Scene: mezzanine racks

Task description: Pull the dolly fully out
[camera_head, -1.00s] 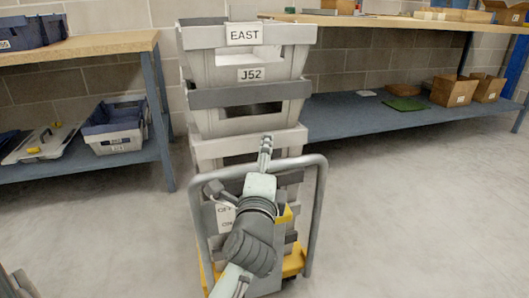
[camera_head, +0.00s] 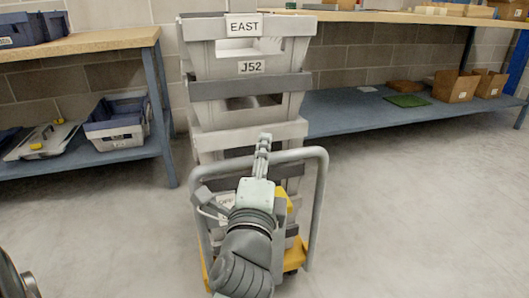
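The dolly is a yellow-based cart (camera_head: 294,257) with a grey tubular push handle (camera_head: 319,195) facing me. It carries a tall stack of light grey crates (camera_head: 215,66). The stack bears the labels "EAST" and "J52". My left gripper (camera_head: 263,146) is in front of the handle's top bar, with its fingers overlapping the bar near its middle. The fingers look narrow and close together from behind. I cannot tell whether they are closed around the bar. My wrist hides part of the dolly's lower front. My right gripper is not in view.
A wood-topped bench (camera_head: 90,45) with a blue lower shelf and tubs (camera_head: 117,125) stands close on the left. A rack with a blue lower shelf (camera_head: 340,115) and cardboard boxes (camera_head: 455,86) runs behind on the right. Concrete floor (camera_head: 420,210) is open at right and front.

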